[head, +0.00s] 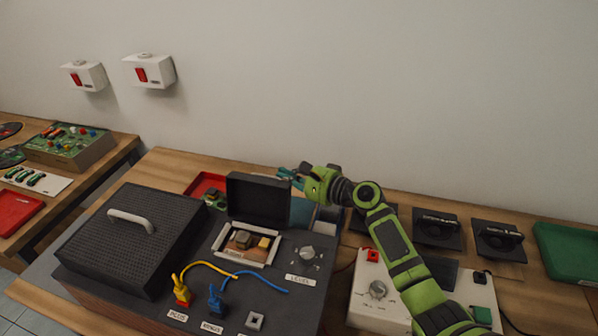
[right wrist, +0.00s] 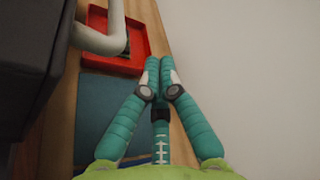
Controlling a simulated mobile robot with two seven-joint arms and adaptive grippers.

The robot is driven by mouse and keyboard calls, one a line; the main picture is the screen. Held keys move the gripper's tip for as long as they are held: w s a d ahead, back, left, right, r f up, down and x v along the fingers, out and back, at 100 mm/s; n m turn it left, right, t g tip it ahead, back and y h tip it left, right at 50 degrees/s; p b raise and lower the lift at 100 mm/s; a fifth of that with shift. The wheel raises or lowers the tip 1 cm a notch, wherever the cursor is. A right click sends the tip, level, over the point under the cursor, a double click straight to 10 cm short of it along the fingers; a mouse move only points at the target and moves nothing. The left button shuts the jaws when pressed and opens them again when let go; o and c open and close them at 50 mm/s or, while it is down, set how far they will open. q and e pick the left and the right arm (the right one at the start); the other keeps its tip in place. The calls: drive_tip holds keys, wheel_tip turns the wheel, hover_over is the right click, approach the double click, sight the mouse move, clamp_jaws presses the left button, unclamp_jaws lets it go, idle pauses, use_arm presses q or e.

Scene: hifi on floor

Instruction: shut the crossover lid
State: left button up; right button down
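The crossover lid (head: 258,198) is a dark rectangular panel. It stands open, roughly upright, at the back edge of the crossover opening (head: 245,245), which has a pale frame and parts inside. My right gripper (head: 284,176) is at the lid's upper right corner, its teal fingers pointing left. In the right wrist view its fingertips (right wrist: 160,78) meet with nothing seen between them. The dark lid (right wrist: 35,60) fills the left there, and a pale bent bar (right wrist: 100,38) sticks out beside it. I cannot tell whether the fingers touch the lid. My left gripper is not in view.
A black grille cover with a pale handle (head: 130,220) lies left of the opening. A red tray (right wrist: 118,40) lies behind the lid. The wall (head: 350,90) is close behind.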

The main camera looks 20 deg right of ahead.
use_arm(q)
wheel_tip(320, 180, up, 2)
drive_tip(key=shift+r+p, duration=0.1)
drive_tip(key=shift+p, duration=0.6)
use_arm(e)
drive_tip(key=shift+s+a+r, duration=0.35)
drive_tip(key=shift+s, duration=0.2)
drive_tip(key=shift+s+a+r, duration=0.3)
drive_tip(key=shift+s+r, duration=0.05)
drive_tip(key=shift+s, duration=0.15)
